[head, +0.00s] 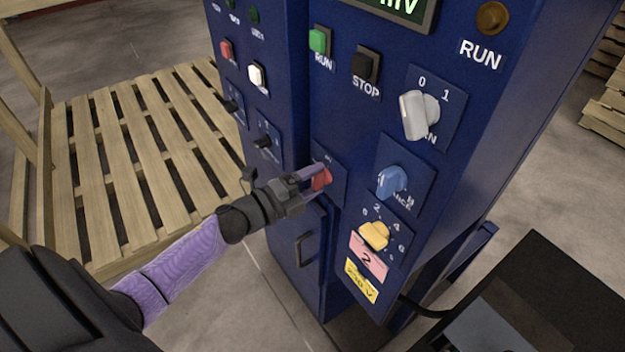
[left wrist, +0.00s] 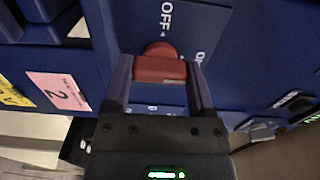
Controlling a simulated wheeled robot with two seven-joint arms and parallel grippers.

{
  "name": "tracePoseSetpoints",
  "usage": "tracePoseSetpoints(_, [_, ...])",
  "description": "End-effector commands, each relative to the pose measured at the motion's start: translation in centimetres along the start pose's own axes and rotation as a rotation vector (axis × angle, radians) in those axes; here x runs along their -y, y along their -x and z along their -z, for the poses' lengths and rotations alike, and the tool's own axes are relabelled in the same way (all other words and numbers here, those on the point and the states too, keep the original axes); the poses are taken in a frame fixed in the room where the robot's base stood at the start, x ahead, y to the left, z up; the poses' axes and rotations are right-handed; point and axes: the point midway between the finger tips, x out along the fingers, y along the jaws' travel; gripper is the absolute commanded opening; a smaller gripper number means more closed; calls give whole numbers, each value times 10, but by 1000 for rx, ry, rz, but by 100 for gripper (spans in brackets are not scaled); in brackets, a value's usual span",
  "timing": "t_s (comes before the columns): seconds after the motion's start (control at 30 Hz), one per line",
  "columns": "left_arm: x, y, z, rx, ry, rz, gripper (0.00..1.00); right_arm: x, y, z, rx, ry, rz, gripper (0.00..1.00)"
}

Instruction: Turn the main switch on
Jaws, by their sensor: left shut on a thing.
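The main switch is a red rotary knob (head: 321,178) on a blue plate, low on the cabinet's angled front. My left gripper (head: 316,177) reaches it from the left and is shut on it, one finger on each side. In the left wrist view the red knob (left wrist: 160,70) sits between the two fingertips, its bar lying across the picture. "OFF" is printed above it and "ON", partly hidden, to its right. I cannot tell for sure which mark the knob points to. My right gripper is not in view.
A white knob (head: 415,115), a blue knob (head: 391,182) and a yellow knob (head: 374,235) sit to the right on the same cabinet (head: 510,120). Green RUN (head: 318,41) and black STOP (head: 365,66) buttons are above. A wooden pallet (head: 140,170) lies at left.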

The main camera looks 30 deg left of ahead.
Motion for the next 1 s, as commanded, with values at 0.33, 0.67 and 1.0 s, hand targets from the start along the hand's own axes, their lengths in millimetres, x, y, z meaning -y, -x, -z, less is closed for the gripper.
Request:
tracePoseSetpoints(0.33, [-1, 0, 0, -1, -1, -3, 100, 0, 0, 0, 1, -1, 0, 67])
tracePoseSetpoints(0.67, [-1, 17, 1, -1, 1, -4, 100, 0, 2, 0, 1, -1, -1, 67])
tracePoseSetpoints(1.0, [-1, 90, 0, 0, 1, -5, 100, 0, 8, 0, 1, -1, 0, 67])
